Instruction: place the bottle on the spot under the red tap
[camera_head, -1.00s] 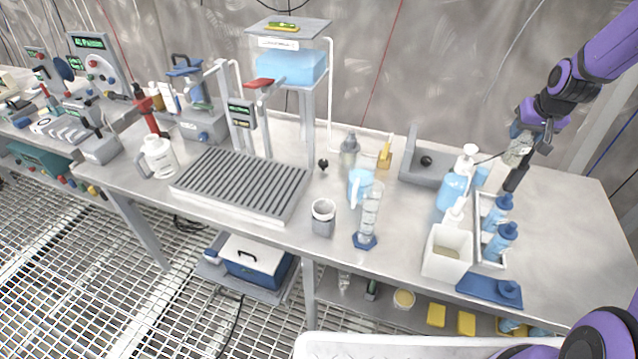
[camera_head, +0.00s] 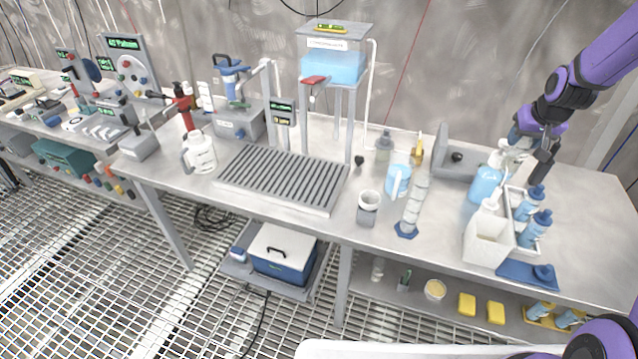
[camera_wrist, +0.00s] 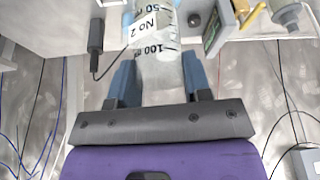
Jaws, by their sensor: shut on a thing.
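My gripper (camera_wrist: 160,85) is shut on a clear bottle (camera_wrist: 157,60) with a "No 2" label and volume marks, in the wrist view. In the head view my gripper (camera_head: 525,143) holds this bottle (camera_head: 510,156) above the right part of the bench, behind the blue wash bottle. Its base is hidden there, so its height is hard to tell. The red tap (camera_head: 314,80) is on the front of a raised tank of blue liquid (camera_head: 333,67) at the middle back. Below it lies a grey slatted drain tray (camera_head: 283,177); no separate spot mark is discernible.
The tray top is clear.

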